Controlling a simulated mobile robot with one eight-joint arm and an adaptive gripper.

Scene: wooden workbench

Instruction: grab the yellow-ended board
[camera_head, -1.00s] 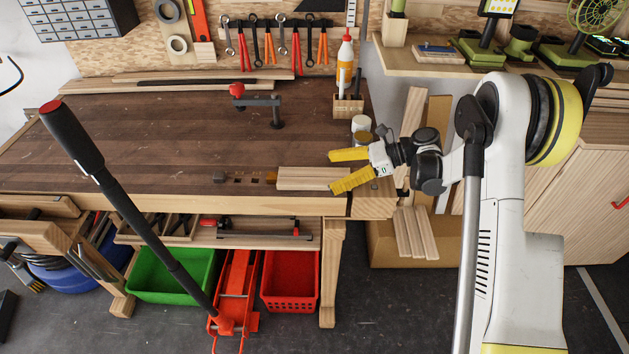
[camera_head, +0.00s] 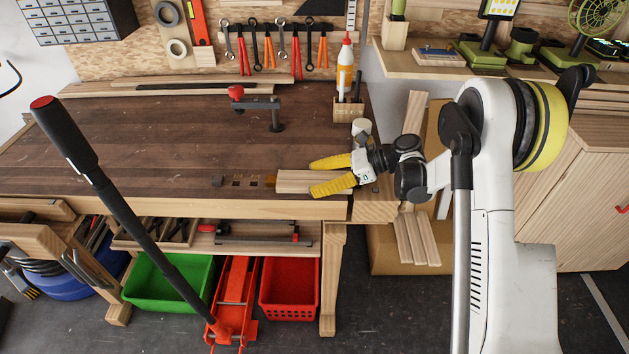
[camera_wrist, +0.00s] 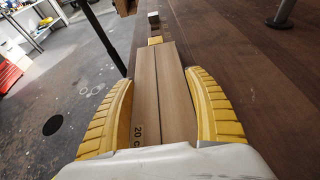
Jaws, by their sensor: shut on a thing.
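The pale wooden board (camera_head: 292,181) lies flat along the front edge of the workbench. My gripper (camera_head: 317,177) is at the board's right part, one yellow finger along each long side.
The dark workbench top (camera_head: 130,150) is mostly clear. A red-knobbed clamp (camera_head: 275,112) stands behind the board. A wooden holder with a glue bottle (camera_head: 345,70) and a white-lidded jar (camera_head: 361,127) stand behind my gripper. A black red-tipped pole (camera_head: 130,215) crosses the left foreground.

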